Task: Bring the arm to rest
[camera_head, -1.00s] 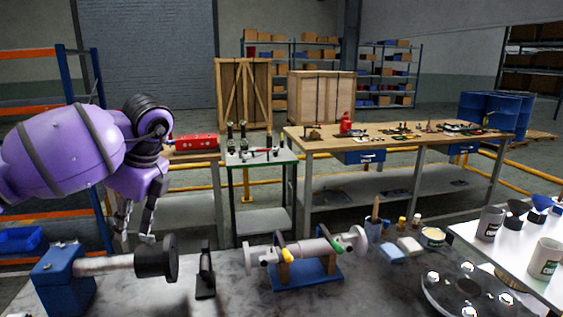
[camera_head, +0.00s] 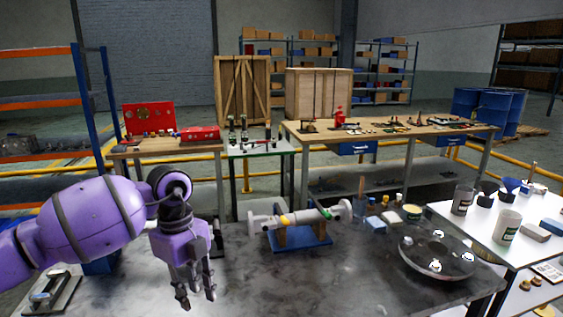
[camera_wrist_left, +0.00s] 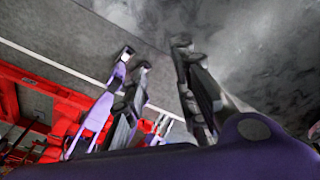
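My left arm is purple with dark joints and comes in from the left in the head view. Whether the fingertips touch the table cannot be told. My right gripper is in neither view.
A metal shaft (camera_head: 298,217) lies on a blue stand (camera_head: 300,240). A round dark plate (camera_head: 437,254) is to the right, near a white table with cups (camera_head: 507,228). A small fixture (camera_head: 52,291) sits at left. The front middle of the tabletop is clear.

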